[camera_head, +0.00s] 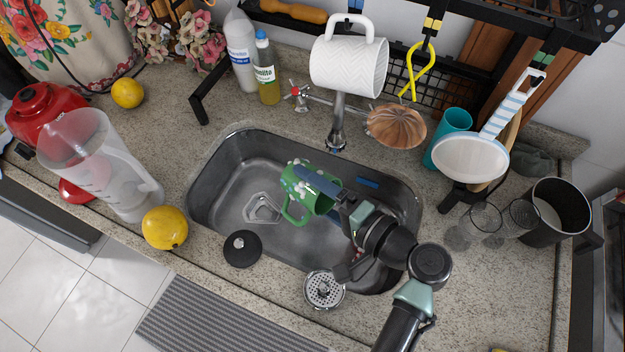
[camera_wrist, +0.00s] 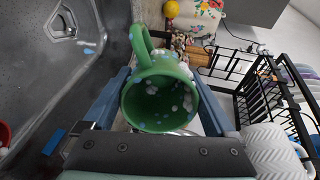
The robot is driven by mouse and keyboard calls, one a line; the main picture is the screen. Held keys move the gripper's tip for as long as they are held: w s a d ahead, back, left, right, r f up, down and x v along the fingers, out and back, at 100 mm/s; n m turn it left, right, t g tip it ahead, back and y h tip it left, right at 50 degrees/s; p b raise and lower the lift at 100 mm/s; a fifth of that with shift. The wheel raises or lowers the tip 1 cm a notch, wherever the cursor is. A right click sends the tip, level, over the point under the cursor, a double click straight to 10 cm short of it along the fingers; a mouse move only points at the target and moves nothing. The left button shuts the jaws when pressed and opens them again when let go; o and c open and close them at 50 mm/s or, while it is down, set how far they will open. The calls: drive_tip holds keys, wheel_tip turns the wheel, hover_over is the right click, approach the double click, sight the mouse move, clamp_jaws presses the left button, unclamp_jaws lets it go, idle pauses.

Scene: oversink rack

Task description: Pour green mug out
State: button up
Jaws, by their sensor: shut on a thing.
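The green mug (camera_head: 306,196) with pale and dark spots is over the sink basin (camera_head: 222,205) in the head view. Its handle points down and left there. My gripper (camera_head: 318,190) is shut on the mug, with a blue finger along its upper side. In the wrist view the mug (camera_wrist: 150,105) sits between both blue fingers of my gripper (camera_wrist: 160,85). Its open mouth faces the wrist camera, and white blobs show inside. The mug looks tipped toward its side. The exact tilt and its height above the basin floor are hard to tell.
A white mug (camera_head: 348,66) hangs near the faucet (camera_head: 337,132) behind the sink. A black lid (camera_head: 242,248) and a strainer (camera_head: 323,289) lie at the front rim. Glasses (camera_head: 480,222) and a dark bin (camera_head: 553,215) stand right; a clear pitcher (camera_head: 95,160) stands left.

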drive_tip(key=shift+r+g+h+p, duration=0.35)
drive_tip(key=shift+g+h+p, duration=0.4)
drive_tip(key=shift+p, duration=1.6)
drive_tip(key=shift+r+g+h+p, duration=0.3)
drive_tip(key=shift+g+h+p, duration=0.45)
drive_tip(key=shift+p, duration=1.55)
drive_tip(key=shift+f+h+p, duration=0.2)
drive_tip(key=shift+h+p, duration=0.25)
drive_tip(key=shift+h, duration=0.05)
drive_tip(key=shift+r+p, duration=0.1)
drive_tip(key=shift+p, duration=0.3)
